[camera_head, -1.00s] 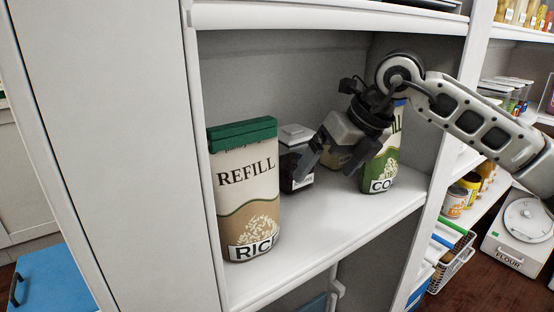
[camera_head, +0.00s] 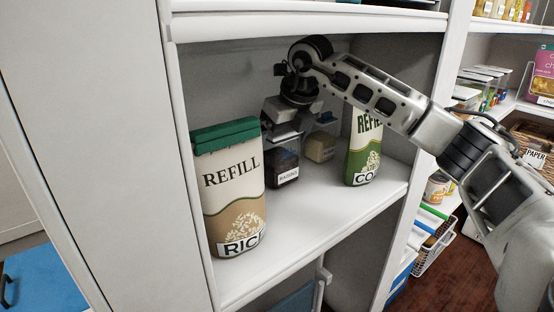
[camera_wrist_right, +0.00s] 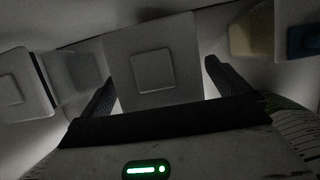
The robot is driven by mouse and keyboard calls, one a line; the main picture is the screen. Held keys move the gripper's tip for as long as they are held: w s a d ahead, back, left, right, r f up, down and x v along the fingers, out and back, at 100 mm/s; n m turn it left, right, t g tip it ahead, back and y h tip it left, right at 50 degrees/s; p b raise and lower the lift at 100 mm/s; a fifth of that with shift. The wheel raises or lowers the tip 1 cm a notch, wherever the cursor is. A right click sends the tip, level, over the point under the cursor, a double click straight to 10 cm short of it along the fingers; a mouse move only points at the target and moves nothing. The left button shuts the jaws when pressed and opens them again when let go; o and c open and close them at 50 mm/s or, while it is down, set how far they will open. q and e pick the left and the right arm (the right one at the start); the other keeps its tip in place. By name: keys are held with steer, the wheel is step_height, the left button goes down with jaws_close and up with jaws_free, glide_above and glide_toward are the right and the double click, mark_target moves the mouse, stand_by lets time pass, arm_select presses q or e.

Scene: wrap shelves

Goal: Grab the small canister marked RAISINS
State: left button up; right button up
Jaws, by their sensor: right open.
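The small canister marked RAISINS (camera_head: 286,170) stands upright on the shelf, dark inside with a white label low on its front. My right gripper (camera_head: 286,138) is open and points down over its top, partly hiding the lid. In the right wrist view a pale square lid (camera_wrist_right: 153,65) lies between the two spread fingers of the right gripper (camera_wrist_right: 160,88), with a gap beside the right finger. Whether the fingers touch the canister cannot be told. My left gripper is not in view.
A tall REFILL RICE container (camera_head: 232,195) with a green lid stands close at the left. A small yellowish canister (camera_head: 320,147) is just right and behind. A REFILL container marked CO (camera_head: 363,160) stands farther right. The front shelf board (camera_head: 310,210) is clear.

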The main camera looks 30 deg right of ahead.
steer(key=shift+w+f, duration=0.6)
steer(key=shift+w, duration=0.25)
steer(key=c, duration=1.3)
steer(key=shift+r, duration=0.1)
steer(key=shift+r, duration=0.1)
